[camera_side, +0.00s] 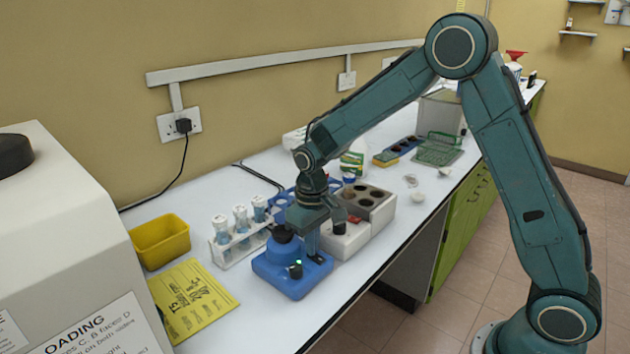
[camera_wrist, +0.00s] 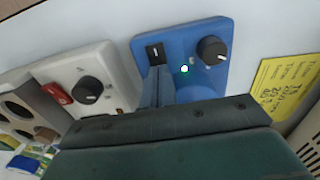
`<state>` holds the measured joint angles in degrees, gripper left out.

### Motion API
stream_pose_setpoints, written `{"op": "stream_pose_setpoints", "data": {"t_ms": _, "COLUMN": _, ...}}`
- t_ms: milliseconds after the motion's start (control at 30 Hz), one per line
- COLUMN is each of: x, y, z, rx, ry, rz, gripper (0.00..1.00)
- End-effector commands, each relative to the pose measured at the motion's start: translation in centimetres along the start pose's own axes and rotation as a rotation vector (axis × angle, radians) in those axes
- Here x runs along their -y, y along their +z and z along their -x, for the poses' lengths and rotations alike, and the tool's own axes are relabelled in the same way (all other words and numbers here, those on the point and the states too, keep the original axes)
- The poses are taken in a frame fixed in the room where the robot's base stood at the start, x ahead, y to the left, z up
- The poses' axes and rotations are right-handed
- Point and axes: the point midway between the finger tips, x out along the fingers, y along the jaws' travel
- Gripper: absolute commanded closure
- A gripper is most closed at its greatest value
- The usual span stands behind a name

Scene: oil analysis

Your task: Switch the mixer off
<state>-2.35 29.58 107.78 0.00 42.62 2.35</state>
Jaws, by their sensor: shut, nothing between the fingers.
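The blue mixer (camera_side: 272,272) stands on the white bench, with a black cup (camera_side: 282,234) on top. In the wrist view its blue front panel (camera_wrist: 190,37) carries a black rocker switch (camera_wrist: 155,53), a black knob (camera_wrist: 212,50) and a lit green light (camera_wrist: 184,69). The green light also shows in the side view (camera_side: 298,262). My gripper (camera_side: 313,254) is shut and empty, pointing down at the switch end of the panel. In the wrist view its fingertips (camera_wrist: 157,72) are just below the switch; I cannot tell whether they touch it. Part of the mixer is hidden behind my gripper.
A white block heater (camera_side: 350,240) with a knob and a red switch (camera_wrist: 57,93) stands close beside the mixer. A tube rack (camera_side: 238,248), a yellow tub (camera_side: 161,241) and a yellow sheet (camera_side: 192,300) are to the left. The bench's front edge is near.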

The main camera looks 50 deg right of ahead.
Motion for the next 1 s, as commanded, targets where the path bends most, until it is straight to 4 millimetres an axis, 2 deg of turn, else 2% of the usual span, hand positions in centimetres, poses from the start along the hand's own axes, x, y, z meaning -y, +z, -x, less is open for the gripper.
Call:
{"op": "stream_pose_setpoints", "data": {"t_ms": 467, "x": 0.0, "y": 0.0, "z": -0.2, "rx": 0.002, "ry": 0.0, "rz": 0.0, "gripper": 1.0}}
{"op": "stream_pose_setpoints", "data": {"t_ms": 1000, "x": 0.0, "y": -0.1, "z": 2.6, "rx": -0.002, "ry": 0.0, "rz": 0.0, "gripper": 1.0}}
